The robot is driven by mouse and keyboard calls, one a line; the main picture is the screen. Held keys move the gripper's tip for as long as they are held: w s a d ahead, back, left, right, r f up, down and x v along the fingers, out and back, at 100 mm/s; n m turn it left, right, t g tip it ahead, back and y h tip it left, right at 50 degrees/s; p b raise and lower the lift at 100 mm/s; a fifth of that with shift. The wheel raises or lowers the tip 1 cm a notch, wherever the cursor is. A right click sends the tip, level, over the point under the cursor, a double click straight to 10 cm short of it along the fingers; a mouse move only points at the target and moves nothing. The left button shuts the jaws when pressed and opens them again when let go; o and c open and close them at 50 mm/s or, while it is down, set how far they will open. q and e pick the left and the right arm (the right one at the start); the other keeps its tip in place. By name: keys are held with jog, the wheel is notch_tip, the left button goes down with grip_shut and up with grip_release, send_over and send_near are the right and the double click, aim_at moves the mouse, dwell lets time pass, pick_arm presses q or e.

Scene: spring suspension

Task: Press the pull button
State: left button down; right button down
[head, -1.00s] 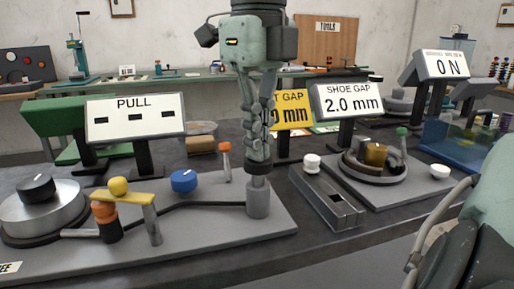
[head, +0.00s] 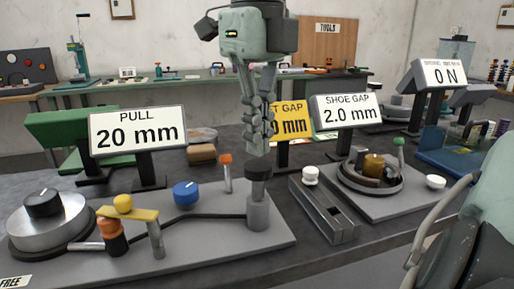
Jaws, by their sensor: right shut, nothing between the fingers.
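The pull button seems to be the black-topped grey post (head: 258,172) at the right end of a grey base plate (head: 190,247); no label on it is readable. My right gripper (head: 259,150) points straight down just above the black cap, its fingers closed together and empty. A small gap seems to show between fingertips and cap. The PULL display (head: 138,133) behind the plate reads 20 mm. My left gripper is not in view.
A grey slotted block (head: 325,210) stands close on the right.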

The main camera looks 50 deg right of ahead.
aim_at(258, 165)
notch_tip(258, 165, up, 2)
jog(key=shift+r+p, duration=0.1)
jog(key=shift+p, duration=0.5)
notch_tip(258, 165, up, 2)
jog(key=shift+r+p, duration=0.2)
jog(key=shift+p, duration=0.1)
jog(key=shift+r, duration=1.25)
